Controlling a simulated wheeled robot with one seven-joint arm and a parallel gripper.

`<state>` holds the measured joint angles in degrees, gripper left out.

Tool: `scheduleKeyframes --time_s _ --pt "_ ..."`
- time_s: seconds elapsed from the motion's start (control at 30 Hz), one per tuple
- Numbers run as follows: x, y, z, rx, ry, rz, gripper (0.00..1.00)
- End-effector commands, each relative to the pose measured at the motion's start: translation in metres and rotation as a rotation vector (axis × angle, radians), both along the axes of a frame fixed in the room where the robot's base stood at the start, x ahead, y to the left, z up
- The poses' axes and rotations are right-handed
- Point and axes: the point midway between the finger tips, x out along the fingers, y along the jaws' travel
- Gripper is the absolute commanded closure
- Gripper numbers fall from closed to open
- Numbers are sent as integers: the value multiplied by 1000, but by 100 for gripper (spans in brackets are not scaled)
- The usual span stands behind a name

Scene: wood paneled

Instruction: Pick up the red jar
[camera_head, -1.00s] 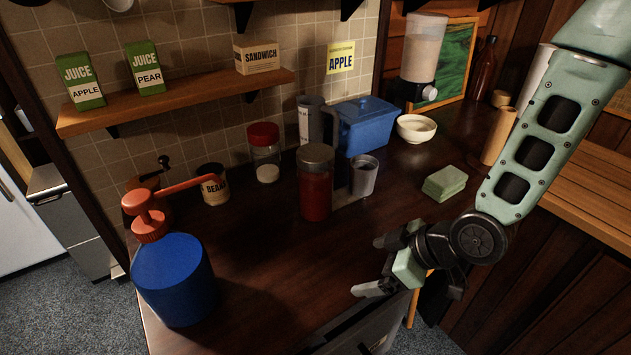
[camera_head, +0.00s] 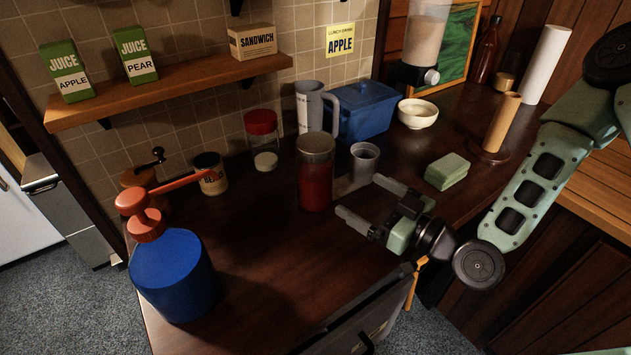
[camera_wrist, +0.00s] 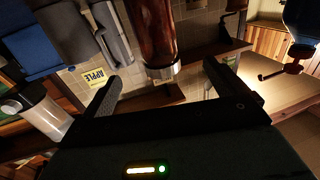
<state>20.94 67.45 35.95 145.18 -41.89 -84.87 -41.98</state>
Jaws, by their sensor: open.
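The red jar (camera_head: 315,185), a clear jar with red contents and a grey lid, stands upright on the dark counter. My gripper (camera_head: 360,198) is open and empty to the right of the jar, with its fingers pointing towards it and a small gap between. In the wrist view, which is upside down, the red jar (camera_wrist: 157,30) shows between and beyond the fingertips of my gripper (camera_wrist: 162,76). Its far end is cut off by the frame edge there.
A grey cup (camera_head: 364,160) stands close to the jar's right, with a grey pitcher (camera_head: 312,108) and blue bin (camera_head: 366,112) behind. A red-lidded jar (camera_head: 262,138) is behind left. A blue sprayer (camera_head: 173,275) stands front left. A green sponge stack (camera_head: 447,171) lies right.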

Motion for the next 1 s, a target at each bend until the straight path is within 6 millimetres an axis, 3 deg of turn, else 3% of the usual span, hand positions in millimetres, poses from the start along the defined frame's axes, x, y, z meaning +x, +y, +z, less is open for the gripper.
scheduleKeyframes --time_s 0.3,1.0 --pt "45 48 6 3 2 1 4" --pt "97 97 0 1 4 1 4"
